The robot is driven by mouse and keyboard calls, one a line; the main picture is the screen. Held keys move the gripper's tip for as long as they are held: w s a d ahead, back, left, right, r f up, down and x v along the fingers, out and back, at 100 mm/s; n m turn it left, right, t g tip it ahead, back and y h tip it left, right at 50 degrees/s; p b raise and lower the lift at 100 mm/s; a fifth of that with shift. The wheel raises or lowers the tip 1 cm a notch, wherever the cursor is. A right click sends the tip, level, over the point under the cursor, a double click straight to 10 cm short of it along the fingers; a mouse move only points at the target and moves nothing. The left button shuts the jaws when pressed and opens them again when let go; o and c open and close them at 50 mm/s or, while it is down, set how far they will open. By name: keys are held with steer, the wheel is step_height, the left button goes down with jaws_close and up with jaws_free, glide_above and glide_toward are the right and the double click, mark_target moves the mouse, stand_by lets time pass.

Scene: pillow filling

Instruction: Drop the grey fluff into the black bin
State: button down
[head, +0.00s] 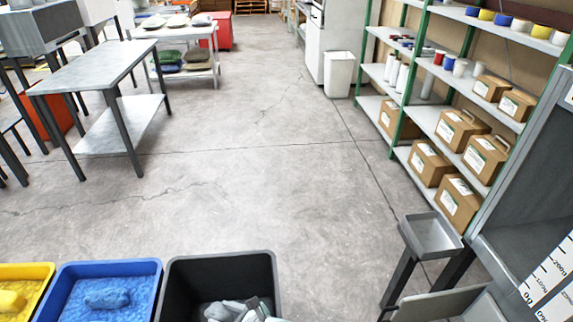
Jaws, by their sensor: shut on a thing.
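The black bin (218,262) stands at the bottom edge of the head view, just right of the blue bin. Its near part is cut off by the frame. Light grey lumps (232,309), which look like grey fluff, show inside the bin at the bottom edge. I cannot tell from this view whether they rest on the bin's floor or are held above it. My gripper cannot be made out in this view.
A blue bin (110,267) with blue fluff and a yellow bin (28,270) with yellow fluff stand left of the black bin. A small metal tray stand (432,235) and a machine with a scale stand at right. Open concrete floor (250,190) lies beyond the bins.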

steer(key=c, duration=0.7)
jaws_free()
steer(key=shift+f, duration=0.1)
steer(key=shift+d, duration=0.1)
steer(key=p+v, duration=0.2)
steer(key=v, duration=0.8)
steer(key=shift+s+d+p, duration=0.1)
steer(key=shift+d+p, duration=0.2)
